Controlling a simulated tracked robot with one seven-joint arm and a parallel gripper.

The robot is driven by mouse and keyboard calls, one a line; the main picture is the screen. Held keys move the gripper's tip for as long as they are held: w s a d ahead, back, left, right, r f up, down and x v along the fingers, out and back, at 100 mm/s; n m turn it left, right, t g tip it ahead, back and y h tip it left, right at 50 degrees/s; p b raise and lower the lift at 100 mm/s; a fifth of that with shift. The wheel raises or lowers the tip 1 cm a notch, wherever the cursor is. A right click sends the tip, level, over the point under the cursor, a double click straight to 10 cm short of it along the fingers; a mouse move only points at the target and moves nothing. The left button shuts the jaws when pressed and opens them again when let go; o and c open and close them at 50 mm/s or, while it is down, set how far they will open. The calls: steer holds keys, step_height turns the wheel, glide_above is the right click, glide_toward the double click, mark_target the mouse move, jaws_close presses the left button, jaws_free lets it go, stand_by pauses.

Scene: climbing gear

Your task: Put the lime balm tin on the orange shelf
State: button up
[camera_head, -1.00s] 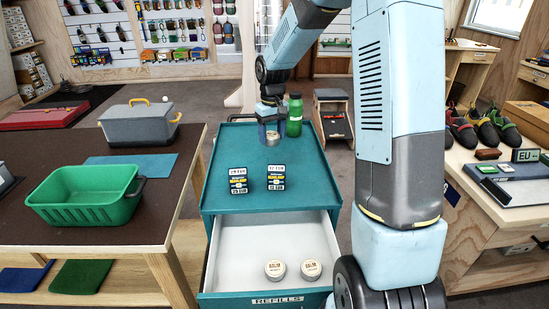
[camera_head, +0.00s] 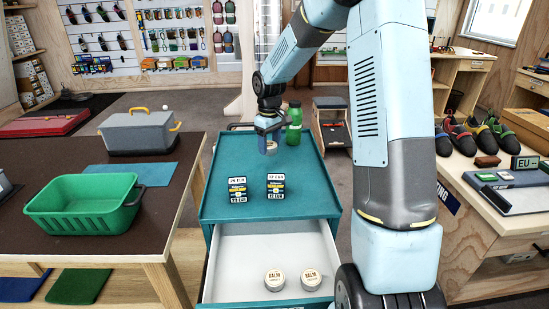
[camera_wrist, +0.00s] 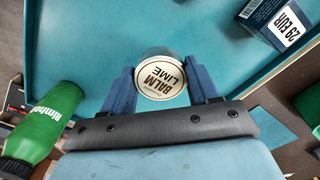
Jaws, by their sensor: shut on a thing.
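The lime balm tin (camera_wrist: 160,77) is a round tin with a pale lid marked BALM LIME. In the wrist view it sits between the two blue fingers of my gripper (camera_wrist: 163,88), which is shut on it. In the head view my gripper (camera_head: 269,132) points down over the far part of the teal cart top (camera_head: 300,165), with the tin (camera_head: 271,147) at its tips. I cannot tell whether the tin touches the cart top. I cannot make out an orange shelf in these views.
A green bottle (camera_head: 294,121) stands close to the right of my gripper. Two price-tagged items (camera_head: 238,190) stand mid-cart. The open drawer (camera_head: 240,262) holds two more balm tins (camera_head: 274,281). A green basket (camera_head: 82,205) and grey box (camera_head: 140,131) are on the left table.

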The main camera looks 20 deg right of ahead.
glide_above(269, 166)
step_height(269, 166, down, 6)
steer(key=shift+w+a+f, duration=0.1)
steer(key=shift+f, duration=0.05)
step_height(269, 166, down, 3)
steer(key=shift+r, duration=0.15)
steer(key=o, duration=1.1)
